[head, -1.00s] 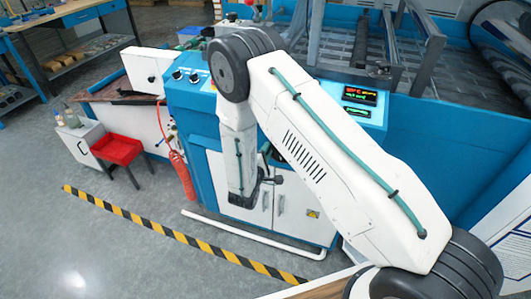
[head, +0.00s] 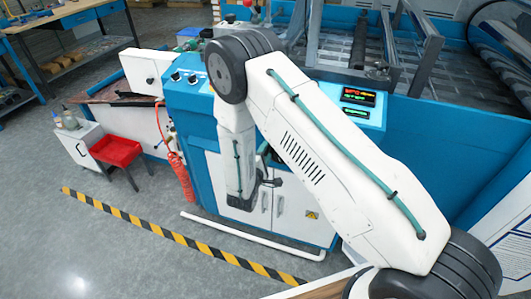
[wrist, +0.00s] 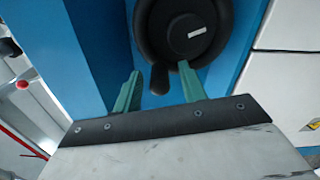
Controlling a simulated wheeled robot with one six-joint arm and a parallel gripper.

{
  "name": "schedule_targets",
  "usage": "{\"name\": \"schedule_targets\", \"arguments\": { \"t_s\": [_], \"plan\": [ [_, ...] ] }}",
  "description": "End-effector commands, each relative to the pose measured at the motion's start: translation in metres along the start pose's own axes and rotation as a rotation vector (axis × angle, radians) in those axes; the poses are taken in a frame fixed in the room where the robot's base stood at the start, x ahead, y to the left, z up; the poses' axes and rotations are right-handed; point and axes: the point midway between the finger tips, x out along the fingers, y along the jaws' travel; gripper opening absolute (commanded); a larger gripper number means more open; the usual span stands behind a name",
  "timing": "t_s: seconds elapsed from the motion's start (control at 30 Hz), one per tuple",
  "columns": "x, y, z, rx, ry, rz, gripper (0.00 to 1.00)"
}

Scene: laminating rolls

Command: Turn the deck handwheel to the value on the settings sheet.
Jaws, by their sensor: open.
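The black handwheel (wrist: 218,30) shows at the top of the wrist view, on a blue machine panel. It has a light mark on its hub and a dark handle (wrist: 160,78) at its lower left rim. My gripper (wrist: 160,88) is open, with its two green fingers apart just below the wheel. The handle appears between the fingertips in the picture; I cannot tell whether they touch it. In the head view my arm hides the handwheel. The settings sheet cannot be made out in either view.
The blue machine (head: 188,108) has white cabinet doors (head: 287,205) and a lit display (head: 358,97). A white floor pipe (head: 250,237) and striped tape (head: 150,230) run in front.

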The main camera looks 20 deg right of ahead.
Motion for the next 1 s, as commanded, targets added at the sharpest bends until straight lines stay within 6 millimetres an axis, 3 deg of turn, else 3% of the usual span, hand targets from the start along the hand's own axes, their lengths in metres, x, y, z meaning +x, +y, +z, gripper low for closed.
{"name": "schedule_targets", "arguments": {
  "t_s": [0.43, 1.0],
  "plan": [
    [-0.067, 0.0, -0.001, 0.0, 0.003, 0.001, 0.42],
    [-0.074, 0.0, 0.0, 0.0, 0.0, 0.0, 0.42]
  ]
}}
